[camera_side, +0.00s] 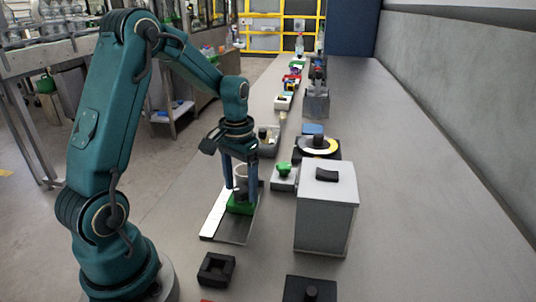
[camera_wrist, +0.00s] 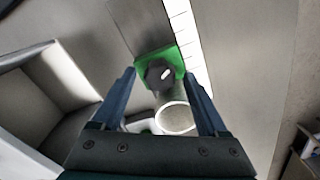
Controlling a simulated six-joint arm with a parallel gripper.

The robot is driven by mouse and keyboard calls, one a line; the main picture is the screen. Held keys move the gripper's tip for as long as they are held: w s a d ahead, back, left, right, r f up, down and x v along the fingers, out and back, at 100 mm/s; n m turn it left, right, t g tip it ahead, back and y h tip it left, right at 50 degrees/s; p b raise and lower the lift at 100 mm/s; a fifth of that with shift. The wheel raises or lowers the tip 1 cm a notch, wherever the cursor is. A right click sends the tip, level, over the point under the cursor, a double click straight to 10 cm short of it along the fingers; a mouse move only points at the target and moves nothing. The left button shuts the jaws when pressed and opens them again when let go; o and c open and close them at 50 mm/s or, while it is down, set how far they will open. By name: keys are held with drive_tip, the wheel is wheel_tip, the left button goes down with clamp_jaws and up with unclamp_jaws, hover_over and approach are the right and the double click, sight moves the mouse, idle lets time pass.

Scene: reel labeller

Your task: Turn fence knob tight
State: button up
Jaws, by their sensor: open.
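The green fence block (camera_side: 240,208) sits on a flat plate with a pale scale strip (camera_side: 215,215). In the wrist view the green block (camera_wrist: 171,55) carries a dark knob (camera_wrist: 157,77) with a white mark. My gripper (camera_wrist: 159,75) is open, with one finger on each side of the knob; I cannot tell whether they touch it. In the side view my gripper (camera_side: 239,201) points straight down at the fence. A grey cylinder with a pale round rim (camera_wrist: 175,118) stands between the fingers, close to the knob. The knob is hidden in the side view.
A grey box with a black handle (camera_side: 326,215) stands to the right. A small box with a green knob (camera_side: 284,171) is beside it. A black square holder (camera_side: 216,269) lies in front. A reel (camera_side: 319,146) and small items are farther back. The right side of the bench is clear.

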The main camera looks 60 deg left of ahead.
sight(241, 188)
drive_tip(key=n, duration=1.3)
drive_tip(key=shift+r+n, duration=0.2)
drive_tip(key=shift+n, duration=0.5)
wheel_tip(241, 188, up, 5)
drive_tip(key=shift+r, duration=0.1)
drive_tip(key=s+d+r+m+t, duration=0.4)
drive_tip(key=d+r+m, duration=0.35)
drive_tip(key=d, duration=0.25)
drive_tip(key=s+d+f+m+t, duration=0.1)
drive_tip(key=s+d+m, duration=0.2)
drive_tip(key=s+m, duration=0.3)
drive_tip(key=shift+d+m+t, duration=0.2)
drive_tip(key=shift+m+t, duration=0.2)
drive_tip(key=shift+m, duration=0.65)
drive_tip(key=shift+s, duration=0.1)
